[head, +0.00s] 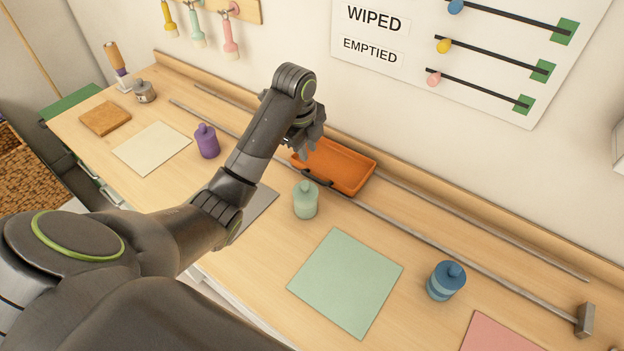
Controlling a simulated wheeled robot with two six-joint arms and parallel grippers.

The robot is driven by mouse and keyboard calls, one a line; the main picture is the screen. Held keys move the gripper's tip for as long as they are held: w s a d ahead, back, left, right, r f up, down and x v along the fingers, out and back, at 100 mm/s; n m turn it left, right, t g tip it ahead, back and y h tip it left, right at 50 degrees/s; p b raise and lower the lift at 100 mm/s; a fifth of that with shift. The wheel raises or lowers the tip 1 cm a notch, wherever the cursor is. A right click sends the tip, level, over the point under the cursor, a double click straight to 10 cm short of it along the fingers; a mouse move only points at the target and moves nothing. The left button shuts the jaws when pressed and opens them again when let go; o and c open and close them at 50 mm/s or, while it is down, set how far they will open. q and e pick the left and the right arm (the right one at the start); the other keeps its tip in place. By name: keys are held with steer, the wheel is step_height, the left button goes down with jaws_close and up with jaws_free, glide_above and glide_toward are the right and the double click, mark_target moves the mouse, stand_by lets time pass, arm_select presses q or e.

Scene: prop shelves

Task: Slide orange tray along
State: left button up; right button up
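The orange tray (345,168) sits between two long metal rails at the back of the wooden counter. A dark handle (318,179) shows on its front side. My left arm reaches in from the left, and my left gripper (305,146) is over the tray's left end, partly covering it. The fingertips are small and partly hidden by the arm, so I cannot tell whether they are open or touch the tray. My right gripper is not in view.
The front rail (440,240) runs right to a grey end block (585,319). A green mat (346,283) lies flat. The rails right of the tray are clear.

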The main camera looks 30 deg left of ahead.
arm_select(q)
steer(key=b, duration=0.5)
glide_above(312, 178)
step_height(312, 178, down, 6)
step_height(312, 178, down, 3)
steer(key=shift+s+f, duration=0.1)
steer(key=shift+f, duration=0.65)
jaws_close()
